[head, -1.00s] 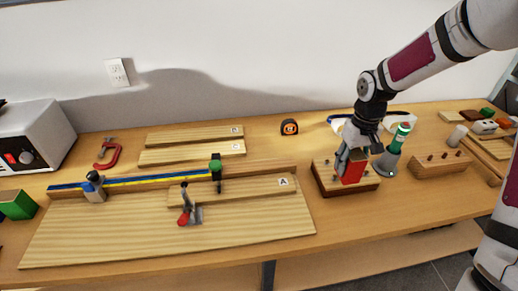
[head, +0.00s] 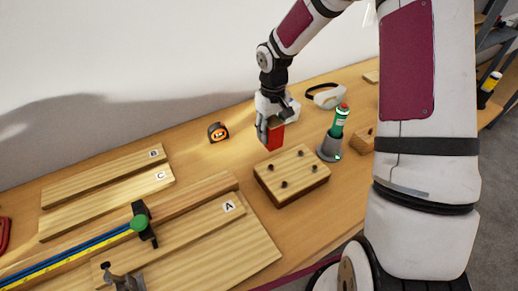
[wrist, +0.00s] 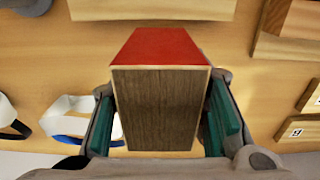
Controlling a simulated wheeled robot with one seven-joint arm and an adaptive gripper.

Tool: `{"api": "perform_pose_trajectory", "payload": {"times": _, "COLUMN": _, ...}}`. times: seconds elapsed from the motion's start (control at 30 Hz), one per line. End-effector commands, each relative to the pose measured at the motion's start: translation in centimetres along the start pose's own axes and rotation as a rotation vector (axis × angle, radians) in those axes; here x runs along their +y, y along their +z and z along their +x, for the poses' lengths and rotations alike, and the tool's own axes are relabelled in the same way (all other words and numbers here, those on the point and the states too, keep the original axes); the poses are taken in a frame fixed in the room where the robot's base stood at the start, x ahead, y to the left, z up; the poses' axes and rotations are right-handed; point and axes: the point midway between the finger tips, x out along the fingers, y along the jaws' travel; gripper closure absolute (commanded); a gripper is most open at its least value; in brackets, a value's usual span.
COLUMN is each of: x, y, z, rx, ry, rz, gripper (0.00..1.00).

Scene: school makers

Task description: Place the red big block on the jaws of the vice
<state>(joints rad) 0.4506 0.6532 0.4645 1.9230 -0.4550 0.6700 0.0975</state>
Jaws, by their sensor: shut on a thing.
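The red big block (head: 272,137) is held in my gripper (head: 268,122), just beyond the far edge of the pegged wooden block in the head view. In the wrist view the block (wrist: 160,95) shows a red face and a brown wood-grain face, between the two green finger pads of my gripper (wrist: 162,120). My gripper is shut on it. The block appears raised above the bench, though the gap is hard to judge. I do not see a vice in the current views.
The pegged wooden block (head: 300,185) sits nearest my gripper. A green bottle in a grey holder (head: 329,148) stands to its right. A tape measure (head: 217,132), a white visor (head: 325,95) and labelled boards (head: 105,178) lie on the bench. Bench space near the tape measure is clear.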

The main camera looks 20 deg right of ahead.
Motion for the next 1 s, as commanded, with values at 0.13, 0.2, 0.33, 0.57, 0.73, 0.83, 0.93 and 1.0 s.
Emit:
{"api": "perform_pose_trajectory", "payload": {"times": 0.13, "x": 0.0, "y": 0.1, "z": 2.5, "rx": -0.002, "ry": -0.001, "rz": 0.0, "gripper": 0.92}}
{"api": "perform_pose_trajectory", "payload": {"times": 0.2, "x": 0.0, "y": 0.0, "z": 3.0, "rx": -0.001, "ry": 0.0, "rz": -0.001, "gripper": 0.92}}
{"api": "perform_pose_trajectory", "payload": {"times": 0.33, "x": 0.0, "y": 0.0, "z": 3.8, "rx": -0.001, "ry": 0.0, "rz": -0.001, "gripper": 0.92}}
{"api": "perform_pose_trajectory", "payload": {"times": 0.57, "x": 0.0, "y": 0.0, "z": 6.8, "rx": -0.002, "ry": -0.001, "rz": 0.0, "gripper": 0.92}}
{"api": "perform_pose_trajectory", "payload": {"times": 0.73, "x": 0.0, "y": 0.0, "z": 7.0, "rx": 0.001, "ry": 0.001, "rz": 0.0, "gripper": 0.92}}
{"api": "perform_pose_trajectory", "payload": {"times": 0.83, "x": 0.0, "y": 0.0, "z": 7.0, "rx": 0.001, "ry": 0.001, "rz": 0.0, "gripper": 0.92}}
{"api": "perform_pose_trajectory", "payload": {"times": 0.93, "x": 0.0, "y": 0.0, "z": 7.2, "rx": 0.0, "ry": 0.001, "rz": -0.001, "gripper": 0.92}}
{"api": "perform_pose_trajectory", "payload": {"times": 1.0, "x": 0.0, "y": 0.0, "z": 7.3, "rx": 0.0, "ry": 0.0, "rz": -0.001, "gripper": 0.52}}
